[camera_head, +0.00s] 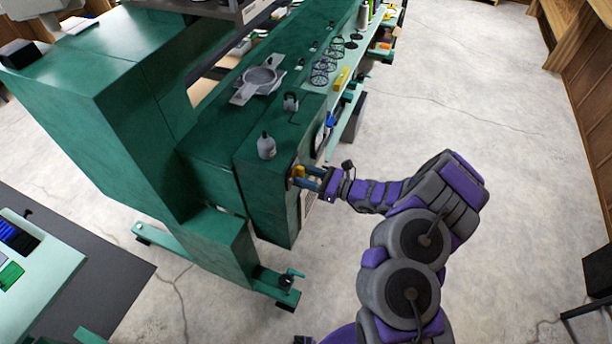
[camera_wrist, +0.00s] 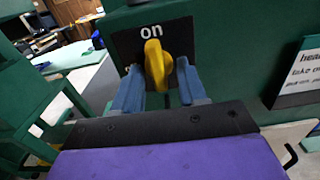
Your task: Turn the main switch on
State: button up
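The main switch is a yellow knob (camera_wrist: 155,66) on a black plate (camera_wrist: 126,42) with the white word "on" above it. The knob stands nearly upright, its upper end just below the word. In the head view the yellow knob (camera_head: 299,171) shows small on the end face of the green machine. My gripper (camera_wrist: 161,80) has one blue finger on each side of the knob, with narrow gaps visible beside it. The fingers look open around the knob; contact cannot be made out. In the head view my gripper (camera_head: 309,178) reaches the panel from the right.
The green machine (camera_head: 120,110) fills the left and middle of the head view. A paper notice (camera_wrist: 302,72) is right of the switch. Concrete floor (camera_head: 480,100) is clear to the right.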

jog(key=p+v, duration=0.2)
jog(key=v, duration=1.5)
jog(key=shift+d, duration=0.2)
jog(key=s+a+r+n+g+h, duration=0.2)
jog(key=s+a+r+n+g, duration=0.5)
jog(key=r, duration=0.3)
jog(key=s+a+r+n+g+h, duration=0.2)
jog(key=s+a+r+n+g, duration=0.3)
jog(key=s+a+r+n, duration=0.4)
jog(key=s+d+r+n+t+h+b, duration=0.1)
jog(key=s+d+n+t+h, duration=0.1)
jog(key=s+d+h, duration=0.4)
jog(key=s+d+r+n+t+h, duration=0.2)
jog(key=s+d+n+h, duration=0.2)
jog(key=s+d+h, duration=0.3)
jog(key=s+d, duration=0.2)
jog(key=s, duration=0.3)
jog(key=shift+s+d+b, duration=0.25)
jog(key=shift+d+b, duration=0.1)
